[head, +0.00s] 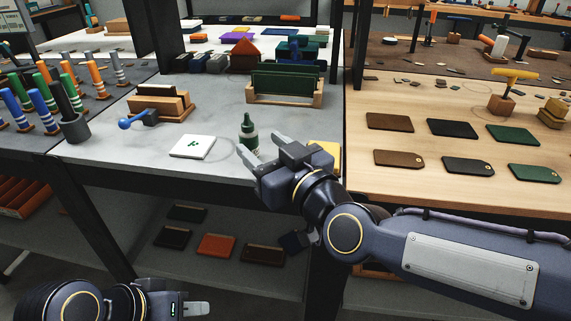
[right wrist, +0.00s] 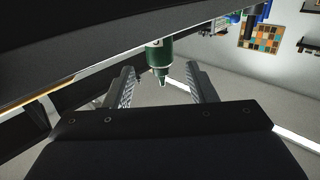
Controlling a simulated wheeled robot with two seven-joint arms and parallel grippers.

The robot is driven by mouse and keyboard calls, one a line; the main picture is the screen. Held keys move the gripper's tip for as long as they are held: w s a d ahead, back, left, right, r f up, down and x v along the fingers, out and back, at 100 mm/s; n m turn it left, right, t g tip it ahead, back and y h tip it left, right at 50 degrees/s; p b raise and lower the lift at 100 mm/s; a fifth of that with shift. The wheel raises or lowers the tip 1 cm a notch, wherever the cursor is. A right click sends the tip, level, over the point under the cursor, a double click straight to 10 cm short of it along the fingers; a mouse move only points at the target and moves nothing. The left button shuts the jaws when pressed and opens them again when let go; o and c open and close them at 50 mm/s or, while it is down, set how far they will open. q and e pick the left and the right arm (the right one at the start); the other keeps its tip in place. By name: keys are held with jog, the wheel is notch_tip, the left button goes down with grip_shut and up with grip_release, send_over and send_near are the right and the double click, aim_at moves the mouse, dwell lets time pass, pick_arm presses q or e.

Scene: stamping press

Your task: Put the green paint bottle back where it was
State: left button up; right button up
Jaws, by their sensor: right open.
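The green paint bottle (head: 249,131), dark green with a pale label and a narrow tip, stands upright on the grey table near its front edge. In the right wrist view the bottle (right wrist: 160,55) shows upside down, between and just beyond the fingertips. My right gripper (head: 260,146) is open at the bottle's near side, one finger to each side, with gaps visible in the wrist view (right wrist: 160,80). Part of the bottle's base is hidden by the gripper. My left gripper (head: 196,309) is low at the bottom left, below the table; its opening is unclear.
A white card with a green mark (head: 193,146) lies left of the bottle. A yellow item (head: 325,157) lies behind my right gripper. The wood table at right holds several leather tags.

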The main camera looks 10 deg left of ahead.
pick_arm(q)
jog(key=shift+f, duration=0.2)
pick_arm(e)
jog(key=v, duration=0.7)
